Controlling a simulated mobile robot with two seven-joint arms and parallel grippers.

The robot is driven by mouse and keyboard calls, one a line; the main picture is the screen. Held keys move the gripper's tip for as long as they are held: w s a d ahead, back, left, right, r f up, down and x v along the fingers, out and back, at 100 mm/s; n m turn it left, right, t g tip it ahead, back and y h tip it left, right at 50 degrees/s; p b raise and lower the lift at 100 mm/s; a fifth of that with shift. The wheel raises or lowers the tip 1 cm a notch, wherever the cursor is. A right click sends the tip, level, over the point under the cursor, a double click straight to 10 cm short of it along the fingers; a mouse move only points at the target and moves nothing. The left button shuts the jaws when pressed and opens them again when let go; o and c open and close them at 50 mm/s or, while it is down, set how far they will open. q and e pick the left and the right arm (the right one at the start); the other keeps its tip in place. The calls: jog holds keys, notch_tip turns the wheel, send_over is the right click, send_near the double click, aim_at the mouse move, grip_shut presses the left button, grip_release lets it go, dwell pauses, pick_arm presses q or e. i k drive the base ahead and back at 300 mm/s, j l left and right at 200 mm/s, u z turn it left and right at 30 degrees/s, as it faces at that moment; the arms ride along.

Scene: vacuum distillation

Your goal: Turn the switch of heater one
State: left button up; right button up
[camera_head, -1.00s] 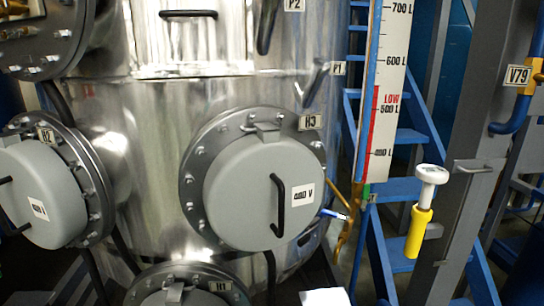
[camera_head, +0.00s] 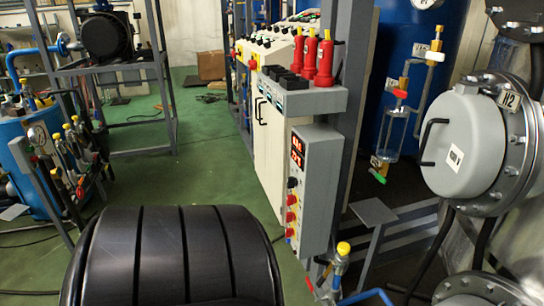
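A grey control box (camera_head: 315,188) hangs on a grey post in the middle of the view. It has a red digital display (camera_head: 297,152) at the top of its narrow side and a column of black and red knobs (camera_head: 292,200) below. I cannot read which knob belongs to heater one. The grey round heater marked H2 (camera_head: 465,146) is on the steel vessel at the right. Part of another flange (camera_head: 478,290) shows at the bottom right, with no readable label. Neither of my grippers is in view.
A valve (camera_head: 343,249) and pipes are below right. Green floor (camera_head: 195,150) is clear left of the cabinet; a blue tank (camera_head: 30,150) stands far left.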

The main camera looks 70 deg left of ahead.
aim_at(291, 199)
jog(key=u, duration=2)
